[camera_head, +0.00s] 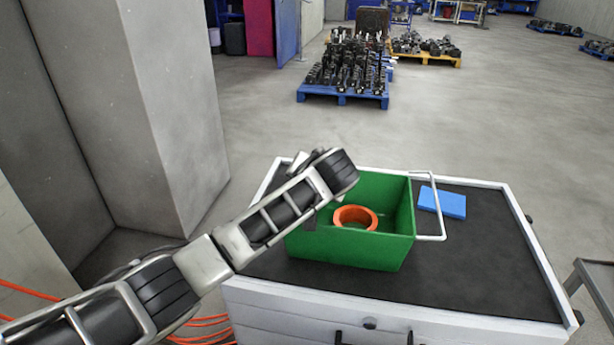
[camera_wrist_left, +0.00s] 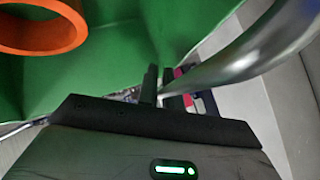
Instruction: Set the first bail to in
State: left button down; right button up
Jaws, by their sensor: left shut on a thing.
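A green crate (camera_head: 400,215) stands on the dark top of a white cabinet. A bright metal bail (camera_head: 437,205) stands out from the crate's right side, outside its wall. My left arm reaches across the crate's left side and hides that side in the head view. In the left wrist view my left gripper (camera_wrist_left: 160,88) is shut on a thick metal bail (camera_wrist_left: 245,58) beside the green wall (camera_wrist_left: 110,60). The fingertips are only partly visible there. My right gripper is in neither view.
An orange ring (camera_head: 355,217) lies inside the crate. A blue block (camera_head: 442,202) lies on the cabinet top (camera_head: 480,265) right of the crate, near the right bail. The cabinet top has a raised white rim (camera_head: 540,255). Its front right is clear.

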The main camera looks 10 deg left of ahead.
pick_arm(q)
jog(key=shift+d+f+m+t+y+b, duration=0.15)
jog(key=shift+f+m+y+b, duration=0.2)
jog(key=shift+y, duration=0.3)
jog(key=shift+a+f+m+t+y+b, duration=0.1)
jog(key=shift+f+m+t+y+b, duration=0.15)
jog(key=shift+m+y, duration=0.35)
jog(key=shift+d+f+m+t+y+b, duration=0.1)
jog(key=shift+f+m+y+b, duration=0.25)
jog(key=shift+y, duration=0.4)
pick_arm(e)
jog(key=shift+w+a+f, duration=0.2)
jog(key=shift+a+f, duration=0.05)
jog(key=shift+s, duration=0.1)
pick_arm(q)
jog(key=shift+f, duration=0.1)
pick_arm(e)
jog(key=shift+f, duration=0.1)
pick_arm(q)
jog(key=c, duration=1.6)
grip_release()
jog(key=shift+o, duration=0.2)
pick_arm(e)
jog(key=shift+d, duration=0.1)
